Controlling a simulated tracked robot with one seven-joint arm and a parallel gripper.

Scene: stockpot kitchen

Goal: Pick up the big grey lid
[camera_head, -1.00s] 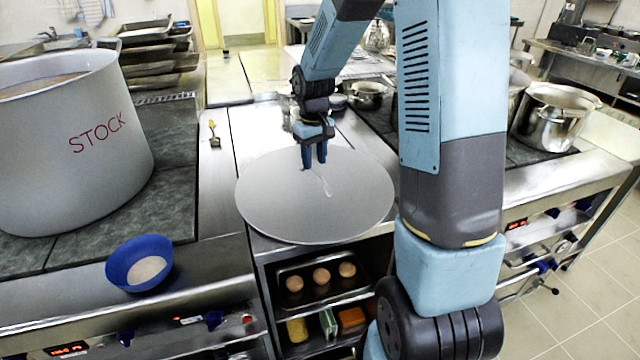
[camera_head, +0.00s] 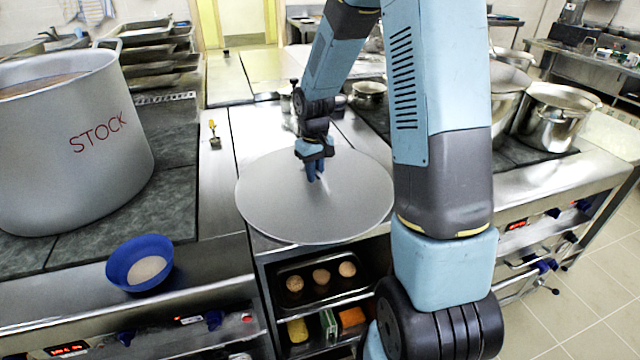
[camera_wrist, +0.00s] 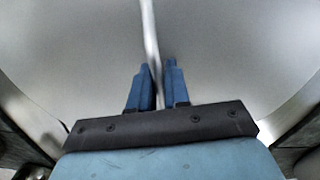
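The big grey lid (camera_head: 275,205) is a wide round disc lying flat on the steel counter, its front edge reaching out over the open shelves. It fills most of the wrist view (camera_wrist: 80,50). Its thin pale bar handle (camera_wrist: 149,35) runs between my two blue fingers. My gripper (camera_head: 315,178) is at the lid's middle, pointing down; it also shows in the wrist view (camera_wrist: 157,72). The fingers are close together, shut on the handle, one on each side of it. My gripper hides most of the handle in the head view.
A large grey stockpot (camera_head: 75,140) marked STOCK stands on the left hob. A blue bowl (camera_head: 140,262) sits near the front edge. Steel pots (camera_head: 553,116) stand at right; a small yellow-handled tool (camera_head: 213,135) lies behind left.

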